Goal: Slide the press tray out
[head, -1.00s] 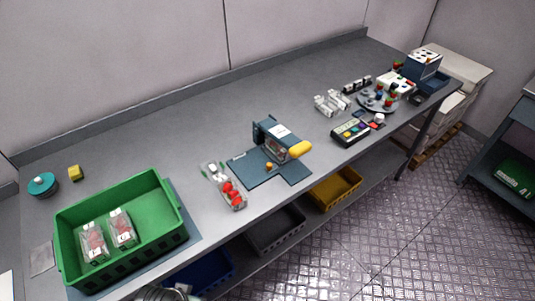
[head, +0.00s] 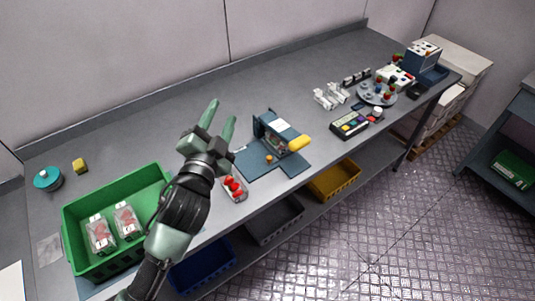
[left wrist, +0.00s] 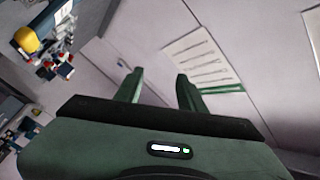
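The press (head: 274,131) is a dark blue-grey frame with a white label and a yellow handle (head: 299,143), standing on a flat blue-grey base (head: 255,165) on the bench. A small orange knob (head: 269,159) shows at its front. I cannot tell how far the tray sits inside. My left gripper (head: 221,117) is open and empty, raised above the bench to the left of the press, fingers pointing up and away. In the left wrist view its two green fingers (left wrist: 160,88) are spread with nothing between them. My right gripper is not in view.
A green crate (head: 75,215) with two punnets stands at left. A keypad box (head: 349,124) and white racks (head: 331,96) lie to the right. Bench behind the press is clear.

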